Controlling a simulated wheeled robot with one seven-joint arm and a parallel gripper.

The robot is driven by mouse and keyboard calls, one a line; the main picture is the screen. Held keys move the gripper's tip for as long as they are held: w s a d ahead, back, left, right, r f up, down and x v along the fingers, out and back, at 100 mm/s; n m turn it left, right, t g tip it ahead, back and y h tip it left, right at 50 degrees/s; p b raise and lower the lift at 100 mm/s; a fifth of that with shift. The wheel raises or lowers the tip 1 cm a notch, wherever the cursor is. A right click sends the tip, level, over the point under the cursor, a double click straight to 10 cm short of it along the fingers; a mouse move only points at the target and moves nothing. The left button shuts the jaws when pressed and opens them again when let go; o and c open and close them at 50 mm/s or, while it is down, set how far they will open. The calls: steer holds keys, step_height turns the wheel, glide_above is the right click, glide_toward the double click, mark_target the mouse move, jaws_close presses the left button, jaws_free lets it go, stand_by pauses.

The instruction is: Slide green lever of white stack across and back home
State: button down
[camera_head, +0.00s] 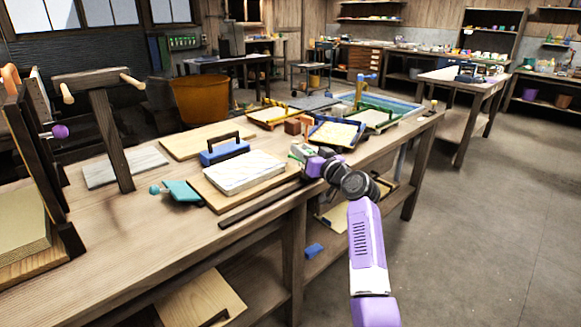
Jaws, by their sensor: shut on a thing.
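The white stack (240,171) is a thick block of pale, marbled sheets lying on a wooden board on the workbench. My gripper (301,153) is at the far right end of the stack, low over the bench near its front edge. A small green part, which looks like the green lever (296,148), shows at the fingers, and my gripper is shut on it. My wrist hides most of the lever's right side, and how it joins the stack is too small to tell.
A blue block with a dark handle (223,151) stands just behind the stack. A teal tool (182,192) lies to its left. A blue-framed tray (335,133) and a green-framed tray (376,118) sit beyond my gripper. A wooden post (110,140) stands at left.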

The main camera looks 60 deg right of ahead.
steer(key=shift+s+d+b, duration=0.2)
steer(key=shift+d+b, duration=0.05)
steer(key=shift+d, duration=0.4)
steer(key=shift+s+d+b, duration=0.2)
steer(key=shift+d, duration=0.4)
steer(key=c, duration=1.1)
jaws_free()
steer(key=shift+d, duration=0.15)
steer(key=shift+s+a, duration=0.15)
steer(key=shift+a, duration=0.05)
steer(key=v, duration=0.7)
steer(key=shift+s+p, duration=0.25)
steer(key=shift+p, duration=0.2)
